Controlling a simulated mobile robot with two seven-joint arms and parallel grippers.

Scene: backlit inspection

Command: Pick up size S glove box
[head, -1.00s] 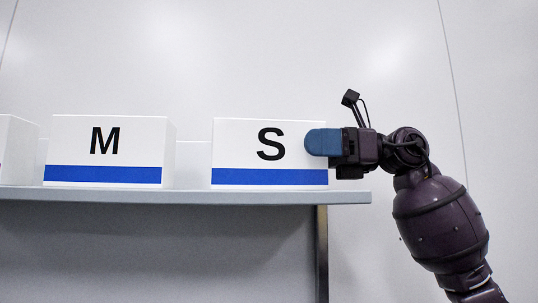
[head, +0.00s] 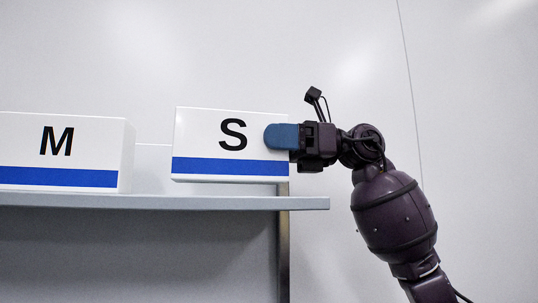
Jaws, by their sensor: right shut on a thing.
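The size S glove box (head: 208,145) is white with a black S and a blue band along its lower front. It is a little above the shelf, tilted slightly, near the shelf's right end. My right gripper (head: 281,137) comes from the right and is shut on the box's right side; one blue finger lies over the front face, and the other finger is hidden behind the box. My left gripper is not in the head view.
The size M box (head: 95,150) stands on the grey shelf (head: 230,203) to the left, with a gap between it and the S box. A pale box-like shape (head: 153,165) shows behind the gap. A plain white wall is behind; the space above the boxes is clear.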

